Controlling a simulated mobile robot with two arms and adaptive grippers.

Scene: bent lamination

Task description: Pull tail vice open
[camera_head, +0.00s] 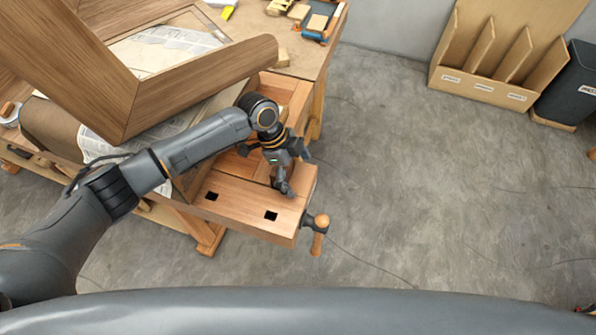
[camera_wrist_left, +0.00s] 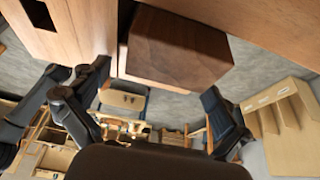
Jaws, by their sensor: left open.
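The tail vice (camera_head: 255,208) is the wooden block at the near right end of the workbench, with two dark square holes in its top. Its round knob and wooden handle (camera_head: 318,240) stick out at the right end. My left gripper (camera_head: 284,182) is low over the vice's right part, partly hiding it, apart from the handle. A dark brown wooden block (camera_wrist_left: 178,48) shows beside light wood with a square hole (camera_wrist_left: 38,14). I cannot tell whether the fingers touch it. My right gripper is not seen.
A large bent wooden frame (camera_head: 150,90) lies over the workbench, with newspaper (camera_head: 165,50) under it. Blue and yellow items (camera_head: 320,20) lie at the bench's far end. A wooden divider rack (camera_head: 500,55) and dark bin (camera_head: 570,85) stand by the wall. Floor to the right is clear.

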